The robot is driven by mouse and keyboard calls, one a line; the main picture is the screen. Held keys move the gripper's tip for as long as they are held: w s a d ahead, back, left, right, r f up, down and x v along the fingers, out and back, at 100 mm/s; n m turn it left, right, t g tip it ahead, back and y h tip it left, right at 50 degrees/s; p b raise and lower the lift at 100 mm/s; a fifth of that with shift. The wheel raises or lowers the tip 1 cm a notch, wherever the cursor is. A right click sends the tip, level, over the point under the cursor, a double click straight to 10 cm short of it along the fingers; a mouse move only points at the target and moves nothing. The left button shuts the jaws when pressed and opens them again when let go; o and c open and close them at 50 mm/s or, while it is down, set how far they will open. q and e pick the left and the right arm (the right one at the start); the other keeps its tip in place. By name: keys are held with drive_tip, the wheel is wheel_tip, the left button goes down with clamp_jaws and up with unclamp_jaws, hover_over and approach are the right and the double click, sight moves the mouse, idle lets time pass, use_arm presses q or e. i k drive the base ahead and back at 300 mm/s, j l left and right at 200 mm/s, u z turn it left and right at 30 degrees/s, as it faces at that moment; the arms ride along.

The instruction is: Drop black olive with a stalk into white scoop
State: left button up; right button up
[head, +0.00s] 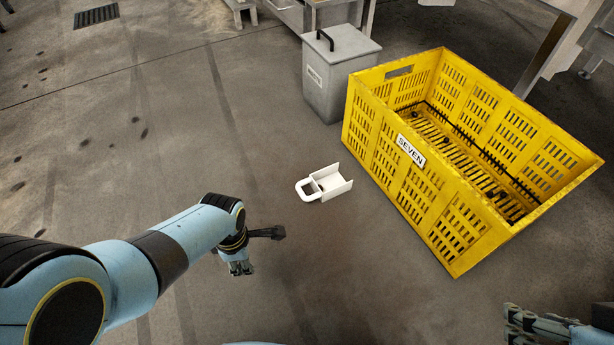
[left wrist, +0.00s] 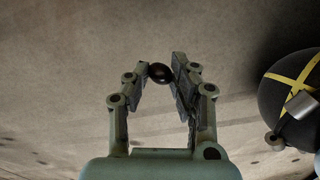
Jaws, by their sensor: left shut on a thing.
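A black olive (left wrist: 160,72) sits between the fingertips of my left gripper (left wrist: 162,74) in the left wrist view, which is shut on it. Whether it has a stalk is too small to tell. In the head view my left gripper (head: 241,268) hangs over the floor, below and left of the white scoop (head: 337,184); the olive cannot be made out there. The scoop lies on the floor, its looped handle to the left, and looks empty. My right gripper (head: 538,326) is partly in view at the bottom right, apart from the scoop; its opening is unclear.
A yellow slotted crate (head: 440,213) labelled SEVEN stands right of the scoop, with small dark bits inside. A grey lidded bin (head: 340,80) stands behind the scoop. Floor left of the scoop is mostly clear, with dark specks (head: 144,133) farther left.

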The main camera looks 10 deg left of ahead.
sight(328, 189)
drive_tip(key=u, duration=0.1)
drive_tip(key=i+l, duration=0.7)
drive_tip(key=i, duration=0.05)
